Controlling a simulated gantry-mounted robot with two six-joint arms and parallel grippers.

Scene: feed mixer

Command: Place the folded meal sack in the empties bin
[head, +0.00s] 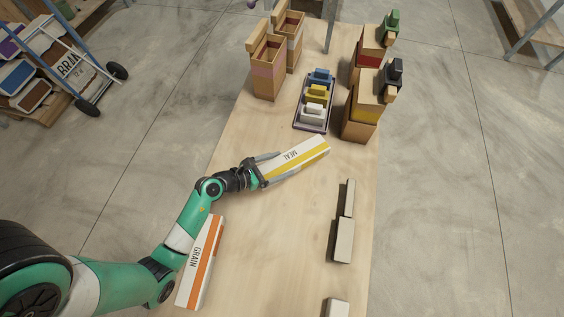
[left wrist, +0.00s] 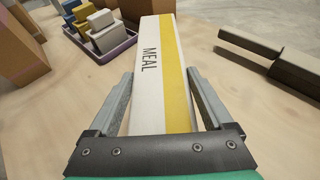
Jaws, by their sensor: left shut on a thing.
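The folded meal sack (head: 300,156), a long flat white pack with a yellow stripe and "MEAL" on it, is between the fingers of my left gripper (head: 280,168). In the left wrist view, the sack (left wrist: 162,65) points away from my left gripper (left wrist: 160,90), whose two grey fingers are shut on its sides. It is low over the table; whether it touches the top I cannot tell. Two tall open wooden bins (head: 267,75) stand at the back left. No label shows which is the empties bin. My right gripper is not in view.
A white-and-orange grain sack (head: 202,260) lies at the front left of the table. A purple tray (head: 299,122) with coloured blocks stands at the back middle. Wooden dispensers (head: 361,110) stand at the back right. Grey blocks (head: 343,240) line the right edge. The middle table is clear.

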